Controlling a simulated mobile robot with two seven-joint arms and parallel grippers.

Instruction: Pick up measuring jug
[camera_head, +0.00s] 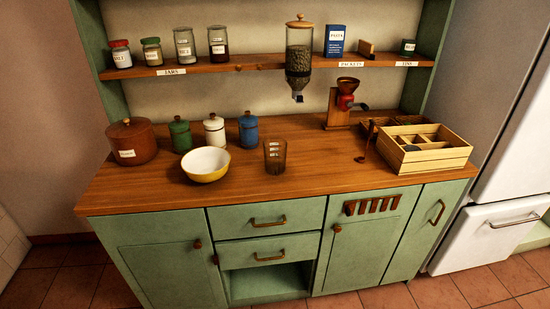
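The measuring jug (275,156) looks like a small clear brownish cup with pale markings on its side. It stands upright on the wooden counter, near the middle, to the right of a yellow bowl. Nothing touches it or stands in front of it. Neither of my grippers shows in the head view.
On the wooden counter (255,190), the yellow bowl (206,165), several canisters (214,131) and a brown crock (132,142) stand left. A grinder (341,105) and divided wooden crate (427,157) stand right. A dispenser (299,62) hangs above. The front middle is clear.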

